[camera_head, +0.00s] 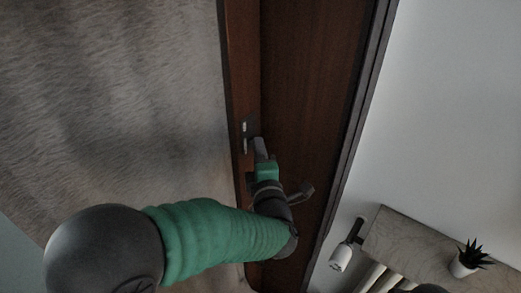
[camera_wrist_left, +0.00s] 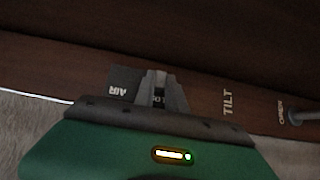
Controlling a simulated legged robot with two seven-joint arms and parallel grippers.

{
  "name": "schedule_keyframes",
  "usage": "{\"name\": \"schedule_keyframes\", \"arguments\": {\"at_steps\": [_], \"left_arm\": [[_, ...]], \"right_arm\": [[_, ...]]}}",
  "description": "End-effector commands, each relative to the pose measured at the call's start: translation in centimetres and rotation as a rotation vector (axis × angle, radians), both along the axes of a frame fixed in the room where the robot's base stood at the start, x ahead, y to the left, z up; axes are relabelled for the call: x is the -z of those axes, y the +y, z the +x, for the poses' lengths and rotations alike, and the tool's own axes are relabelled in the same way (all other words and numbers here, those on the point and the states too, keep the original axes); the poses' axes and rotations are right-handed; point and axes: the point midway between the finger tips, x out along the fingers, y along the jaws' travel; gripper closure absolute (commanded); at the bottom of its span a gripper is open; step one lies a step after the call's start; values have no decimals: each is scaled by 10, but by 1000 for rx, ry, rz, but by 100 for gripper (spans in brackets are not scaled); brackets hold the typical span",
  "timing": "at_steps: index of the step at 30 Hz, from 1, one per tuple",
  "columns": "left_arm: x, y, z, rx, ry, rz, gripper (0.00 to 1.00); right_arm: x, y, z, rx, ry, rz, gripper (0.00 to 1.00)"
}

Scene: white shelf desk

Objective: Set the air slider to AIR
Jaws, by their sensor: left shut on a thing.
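The air slider's dark plate (camera_wrist_left: 122,76) is set in the reddish-brown wooden frame, with the white word AIR (camera_wrist_left: 118,91) on it, upside down in the left wrist view. It also shows in the head view as a small dark plate (camera_head: 252,128) on the frame. My left gripper (camera_wrist_left: 160,90) is at the plate, just right of the word AIR, shut on the slider's small knob. The fingers hide most of the knob, and part of another label shows between them. In the head view my left gripper (camera_head: 260,148) reaches the plate from below. My right gripper is not seen.
The word TILT (camera_wrist_left: 228,101) and a metal part beside the word OPEN (camera_wrist_left: 281,111) are farther right on the frame. A dark handle (camera_head: 301,192) lies right of my left wrist. A potted plant (camera_head: 464,263) stands on a shelf (camera_head: 415,245) at lower right.

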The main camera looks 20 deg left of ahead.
Motion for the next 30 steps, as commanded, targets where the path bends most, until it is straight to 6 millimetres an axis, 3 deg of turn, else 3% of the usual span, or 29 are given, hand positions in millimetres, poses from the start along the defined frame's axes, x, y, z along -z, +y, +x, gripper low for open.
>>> {"name": "schedule_keyframes", "arguments": {"at_steps": [20, 23, 30], "left_arm": [[3, 0, 0, -1, 7, 0, 100], [-7, 0, 0, -1, 4, 1, 100], [-55, -1, 0, -2, 0, 0, 100]], "right_arm": [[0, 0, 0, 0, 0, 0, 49], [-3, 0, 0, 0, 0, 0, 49], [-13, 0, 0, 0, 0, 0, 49]]}}
